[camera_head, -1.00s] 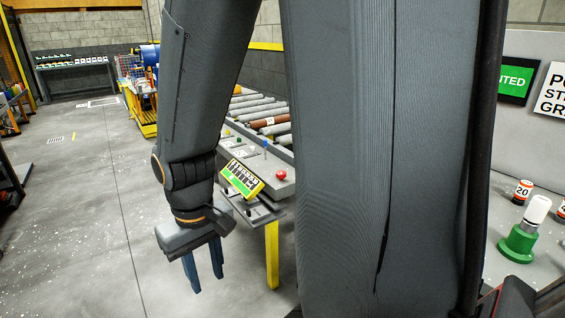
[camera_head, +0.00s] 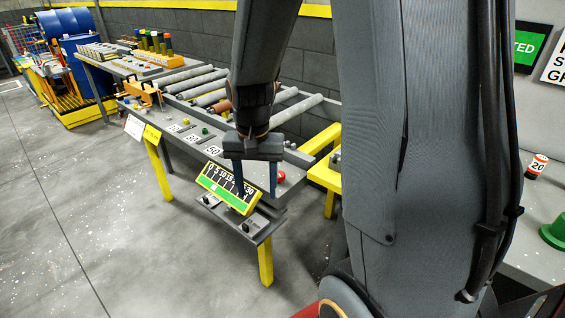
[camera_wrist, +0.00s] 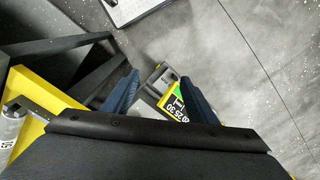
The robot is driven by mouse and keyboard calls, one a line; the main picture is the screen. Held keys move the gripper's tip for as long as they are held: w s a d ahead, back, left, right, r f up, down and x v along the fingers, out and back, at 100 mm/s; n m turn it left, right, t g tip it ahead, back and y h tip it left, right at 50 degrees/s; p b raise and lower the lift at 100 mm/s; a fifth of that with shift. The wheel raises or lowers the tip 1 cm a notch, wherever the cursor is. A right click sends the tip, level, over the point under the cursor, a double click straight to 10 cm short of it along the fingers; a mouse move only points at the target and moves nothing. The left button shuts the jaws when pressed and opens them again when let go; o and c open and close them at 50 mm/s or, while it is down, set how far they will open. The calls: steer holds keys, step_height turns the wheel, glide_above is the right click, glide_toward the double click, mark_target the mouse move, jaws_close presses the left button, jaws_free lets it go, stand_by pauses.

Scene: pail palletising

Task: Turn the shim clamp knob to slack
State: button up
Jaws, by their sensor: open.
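My gripper (camera_head: 255,188) is open and empty, its two blue fingers pointing down in front of the roller table. It also shows in the wrist view (camera_wrist: 158,77), fingers apart. A yellow-framed scale panel (camera_head: 229,189) with numbers and a green band is tilted on the table's front, partly behind the left finger. I cannot tell which one is the shim clamp knob. In the wrist view a grey plate with a dark part (camera_wrist: 163,74) lies between the fingertips, beside the panel (camera_wrist: 179,104).
The roller table (camera_head: 178,132) has yellow legs, coloured buttons and a red button (camera_head: 281,177) near my gripper. A bench with coloured-top posts (camera_head: 112,66) and a blue drum (camera_head: 85,55) stand behind. Open floor lies at left.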

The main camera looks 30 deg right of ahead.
steer(key=w+d+m+p, duration=0.2)
steer(key=w+d+m, duration=0.4)
steer(key=w, duration=0.1)
steer(key=m+p, duration=0.4)
steer(key=m, duration=0.5)
glide_above(279, 173)
steer(key=shift+s+a+f, duration=0.1)
steer(key=shift+a+f, duration=0.05)
steer(key=shift+f, duration=0.75)
steer(key=shift+f+p, duration=0.95)
steer(key=shift+f, duration=2.8)
steer(key=c, duration=1.1)
steer(key=shift+o, duration=0.2)
